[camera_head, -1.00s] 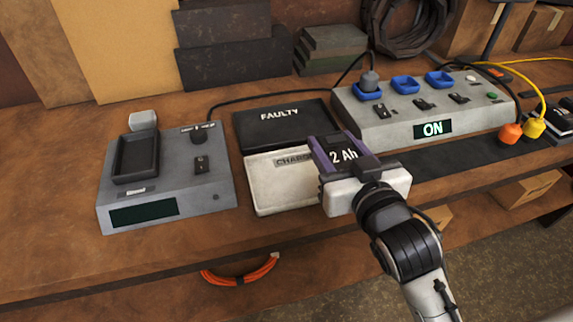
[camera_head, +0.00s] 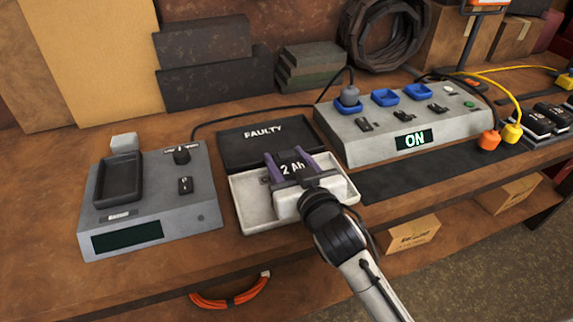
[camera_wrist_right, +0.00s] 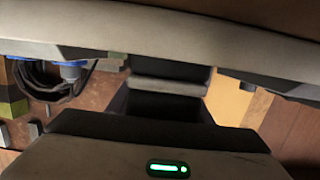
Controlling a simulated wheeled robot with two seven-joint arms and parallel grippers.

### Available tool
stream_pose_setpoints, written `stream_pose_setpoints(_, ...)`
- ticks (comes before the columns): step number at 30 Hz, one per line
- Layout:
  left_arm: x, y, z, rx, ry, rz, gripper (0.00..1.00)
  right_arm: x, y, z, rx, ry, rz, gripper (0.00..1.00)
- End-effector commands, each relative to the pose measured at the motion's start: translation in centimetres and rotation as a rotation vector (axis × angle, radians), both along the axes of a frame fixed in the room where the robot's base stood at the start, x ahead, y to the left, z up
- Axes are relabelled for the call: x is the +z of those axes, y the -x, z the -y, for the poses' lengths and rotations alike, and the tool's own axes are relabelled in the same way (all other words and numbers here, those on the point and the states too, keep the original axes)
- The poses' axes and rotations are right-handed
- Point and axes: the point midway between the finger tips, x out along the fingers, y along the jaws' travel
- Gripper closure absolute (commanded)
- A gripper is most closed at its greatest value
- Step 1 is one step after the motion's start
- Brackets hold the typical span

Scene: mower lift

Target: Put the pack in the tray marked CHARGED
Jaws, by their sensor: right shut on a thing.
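The pack (camera_head: 291,164), dark with purple sides and marked "2 Ah", is over the white tray (camera_head: 252,205). In the earlier head frame this tray shows a partly covered "CHARG..." label; the label is now hidden behind the pack and gripper. My right gripper (camera_head: 293,180) is shut on the pack. I cannot tell whether the pack touches the tray floor. The black FAULTY tray (camera_head: 262,134) lies just behind the white tray. In the right wrist view, a dark shape between the jaws (camera_wrist_right: 168,95) is seen too close to make out. My left gripper is not in view.
A grey charger (camera_head: 150,200) with an empty dark cradle stands to the left. A grey power strip (camera_head: 385,135) reading ON, with blue sockets, stands at the right behind. An orange cable (camera_head: 230,293) hangs at the bench front.

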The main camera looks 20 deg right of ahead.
Motion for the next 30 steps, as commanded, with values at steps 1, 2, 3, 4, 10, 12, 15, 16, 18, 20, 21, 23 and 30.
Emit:
stream_pose_setpoints(1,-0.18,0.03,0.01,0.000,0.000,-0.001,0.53,-0.48,0.00,-0.02,0.001,0.000,0.004,0.97)
stream_pose_setpoints(2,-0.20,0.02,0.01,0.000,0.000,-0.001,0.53,-0.67,0.01,-0.02,0.001,0.000,0.004,0.97)
stream_pose_setpoints(3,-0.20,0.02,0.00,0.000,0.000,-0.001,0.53,-0.83,0.01,-0.02,0.001,0.000,0.005,0.97)
stream_pose_setpoints(4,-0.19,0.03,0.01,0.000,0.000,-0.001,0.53,-0.87,0.00,-0.02,0.001,0.000,0.005,0.97)
stream_pose_setpoints(10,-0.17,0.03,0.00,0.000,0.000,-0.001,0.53,-0.78,-0.01,-0.03,0.001,0.000,0.007,0.97)
stream_pose_setpoints(12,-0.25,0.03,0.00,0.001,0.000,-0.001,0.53,-0.90,-0.01,-0.03,0.001,-0.001,0.006,0.97)
stream_pose_setpoints(15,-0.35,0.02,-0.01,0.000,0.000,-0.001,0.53,-1.32,0.03,-0.01,0.001,0.000,0.001,0.51)
stream_pose_setpoints(16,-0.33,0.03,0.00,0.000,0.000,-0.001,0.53,-1.28,0.03,-0.01,0.001,0.000,0.001,0.46)
stream_pose_setpoints(18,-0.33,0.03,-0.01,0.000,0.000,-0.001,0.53,-1.29,0.03,-0.01,0.001,0.000,0.001,0.36)
stream_pose_setpoints(20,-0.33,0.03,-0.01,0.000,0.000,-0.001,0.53,-1.29,0.03,-0.01,0.001,0.000,0.001,0.36)
stream_pose_setpoints(21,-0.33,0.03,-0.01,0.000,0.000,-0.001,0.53,-1.28,0.03,-0.02,0.001,0.000,0.001,0.36)
stream_pose_setpoints(23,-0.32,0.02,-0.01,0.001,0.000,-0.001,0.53,-1.28,0.03,-0.02,0.001,0.000,0.001,0.36)
stream_pose_setpoints(30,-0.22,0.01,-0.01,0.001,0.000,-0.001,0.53,-0.93,0.71,-0.03,0.001,-0.001,0.000,0.36)
